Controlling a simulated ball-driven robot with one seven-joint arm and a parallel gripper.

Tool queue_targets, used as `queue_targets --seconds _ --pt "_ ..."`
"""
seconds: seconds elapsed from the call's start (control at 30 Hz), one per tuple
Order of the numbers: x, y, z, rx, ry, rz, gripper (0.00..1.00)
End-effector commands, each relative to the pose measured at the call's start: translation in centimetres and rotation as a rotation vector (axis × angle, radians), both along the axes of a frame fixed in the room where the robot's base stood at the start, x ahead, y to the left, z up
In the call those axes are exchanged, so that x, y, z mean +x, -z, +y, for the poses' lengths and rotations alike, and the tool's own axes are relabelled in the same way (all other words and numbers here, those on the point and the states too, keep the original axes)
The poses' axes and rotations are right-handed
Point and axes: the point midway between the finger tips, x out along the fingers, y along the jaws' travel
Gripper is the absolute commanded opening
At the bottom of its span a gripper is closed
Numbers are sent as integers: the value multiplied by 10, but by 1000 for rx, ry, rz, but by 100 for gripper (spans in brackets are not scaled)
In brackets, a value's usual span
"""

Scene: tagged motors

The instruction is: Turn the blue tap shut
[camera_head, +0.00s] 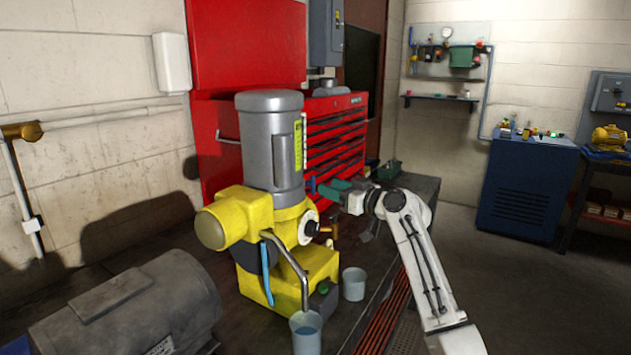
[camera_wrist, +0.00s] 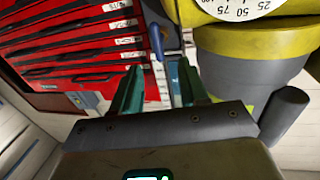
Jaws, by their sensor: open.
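A small blue handle (camera_head: 312,186) stands at the right side of the yellow and grey machine (camera_head: 272,150), just past the tips of my gripper (camera_head: 330,190). In the wrist view a blue handle (camera_wrist: 156,40) stands ahead of my gripper (camera_wrist: 160,85), roughly in line with the gap between its green fingers. The fingers are apart with nothing held. I cannot tell whether they touch the handle. A longer blue lever (camera_head: 267,272) hangs at the machine's front, beside a grey bent spout (camera_head: 290,262). I cannot tell which blue part is the tap.
A bucket (camera_head: 306,338) stands under the grey spout, and another bucket (camera_head: 354,284) stands to its right. A dial (camera_wrist: 235,8) on the machine is close at the upper right. A red tool chest (camera_head: 337,135) stands behind. A grey motor (camera_head: 135,310) lies at front left.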

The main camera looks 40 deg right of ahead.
Motion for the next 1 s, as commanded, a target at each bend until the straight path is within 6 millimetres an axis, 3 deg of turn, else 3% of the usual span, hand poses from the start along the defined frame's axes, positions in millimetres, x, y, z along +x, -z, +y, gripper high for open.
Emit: queue_targets --seconds 0.2,0.4,0.83,1.0 --pt "36 -1 6 0 -1 3 44" --pt "55 0 9 0 -1 2 44" --pt "61 0 10 -1 0 1 44" --pt "61 0 10 -1 0 1 28"
